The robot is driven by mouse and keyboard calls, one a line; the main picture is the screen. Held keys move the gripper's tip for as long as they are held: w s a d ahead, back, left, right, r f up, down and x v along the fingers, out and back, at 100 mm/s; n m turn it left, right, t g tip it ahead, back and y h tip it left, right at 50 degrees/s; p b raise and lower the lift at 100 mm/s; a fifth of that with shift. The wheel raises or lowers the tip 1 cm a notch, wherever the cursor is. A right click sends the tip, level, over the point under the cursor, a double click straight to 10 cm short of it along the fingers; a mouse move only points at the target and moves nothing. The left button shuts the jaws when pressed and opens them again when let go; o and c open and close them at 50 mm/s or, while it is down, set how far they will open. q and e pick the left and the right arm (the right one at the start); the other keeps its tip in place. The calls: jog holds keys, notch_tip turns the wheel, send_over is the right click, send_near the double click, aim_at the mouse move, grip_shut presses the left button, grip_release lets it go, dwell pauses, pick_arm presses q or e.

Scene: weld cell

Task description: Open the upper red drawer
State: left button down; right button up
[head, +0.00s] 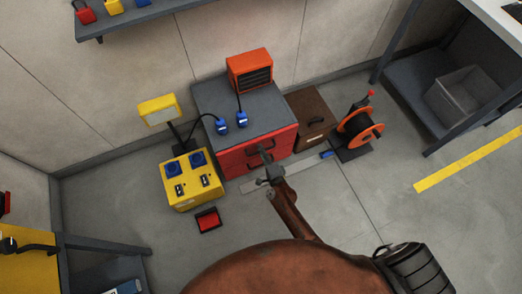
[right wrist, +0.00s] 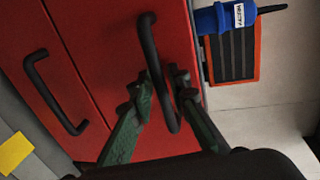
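The red drawer cabinet (head: 236,166) with a grey top stands against the back wall in the head view. My right gripper (head: 266,160) is at its front. In the right wrist view, the upper red drawer (right wrist: 112,40) fills the middle, and its black handle (right wrist: 150,50) runs between the fingers of my right gripper (right wrist: 161,92). The fingers are drawn in close on both sides of the bar and look shut on it. The lower drawer's handle (right wrist: 52,95) is free at the left. The upper drawer looks closed or nearly so. My left gripper is not in view.
An orange heater (head: 250,70) and blue plugs (head: 222,127) are on the cabinet top. A yellow socket box (head: 190,184) stands left, a brown box (head: 311,118) and orange cable reel (head: 361,128) right. A red tray (head: 208,220) lies on the floor in front.

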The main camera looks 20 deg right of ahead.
grip_shut()
dwell(0.6)
